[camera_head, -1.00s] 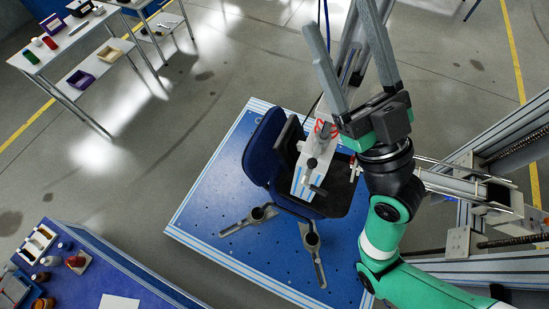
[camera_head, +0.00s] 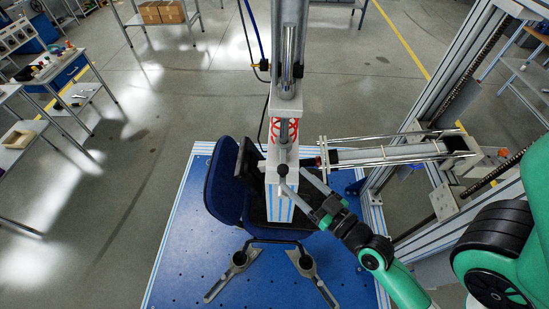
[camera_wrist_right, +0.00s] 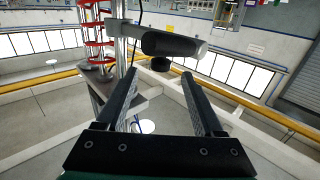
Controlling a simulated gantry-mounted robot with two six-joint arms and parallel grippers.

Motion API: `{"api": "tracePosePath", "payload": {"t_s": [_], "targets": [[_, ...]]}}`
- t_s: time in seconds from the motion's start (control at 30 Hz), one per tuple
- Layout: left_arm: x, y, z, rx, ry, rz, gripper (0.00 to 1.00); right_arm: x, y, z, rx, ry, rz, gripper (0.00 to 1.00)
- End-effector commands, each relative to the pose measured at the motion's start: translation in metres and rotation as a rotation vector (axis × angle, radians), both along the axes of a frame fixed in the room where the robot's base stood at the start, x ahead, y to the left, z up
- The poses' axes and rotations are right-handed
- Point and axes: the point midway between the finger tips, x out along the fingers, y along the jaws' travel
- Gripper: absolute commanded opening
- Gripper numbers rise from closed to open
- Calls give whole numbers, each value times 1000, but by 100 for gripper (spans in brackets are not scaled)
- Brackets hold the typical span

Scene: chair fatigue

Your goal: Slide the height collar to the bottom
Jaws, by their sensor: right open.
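A grey vertical press column (camera_head: 287,60) stands over the blue office chair (camera_head: 226,185), with a red ringed part (camera_head: 283,131) around its lower rod. Below this is a dark round knob (camera_head: 282,170) on a light block with blue stripes (camera_head: 279,208). I cannot tell for sure which part is the height collar. My right gripper (camera_head: 293,179) is open and empty, its fingers pointing up-left close to the knob. In the right wrist view a dark grey cylindrical handle (camera_wrist_right: 172,44) lies just beyond the open fingers (camera_wrist_right: 160,88), beside the red rings (camera_wrist_right: 95,38). Contact is not visible.
The chair stands on a blue perforated platform (camera_head: 180,262). A horizontal rail actuator (camera_head: 390,152) reaches in from the right, close to my arm. Cables hang left of the column. Workbenches (camera_head: 60,68) stand at the left, with open floor between.

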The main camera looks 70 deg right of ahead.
Motion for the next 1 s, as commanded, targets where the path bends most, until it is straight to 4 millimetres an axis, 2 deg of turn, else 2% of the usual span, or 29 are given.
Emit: {"api": "tracePosePath", "payload": {"t_s": [0.03, 0.13, 0.33, 0.5, 0.73, 0.77, 1.0], "targets": [[0, 0, 16, 0, -1, 0, 0, 11, -5, 10, -2, -2, 3, 69], [0, 0, 30, 0, -1, 0, 0, 33, -15, 10, -3, -3, 3, 69], [0, 0, 37, 0, 0, 0, 0, 67, -32, 4, -1, -2, 1, 69], [0, 0, 39, 0, 0, 0, 0, 79, -38, 2, 0, -1, 1, 69], [0, 0, 38, 0, 0, 0, 0, 80, -39, 1, 0, 0, 1, 69], [0, 0, 38, 0, 0, 0, 0, 80, -39, 1, 0, 0, 1, 68], [0, 0, 38, 0, 0, 0, 0, 80, -39, 1, 0, 0, 1, 24]]}}
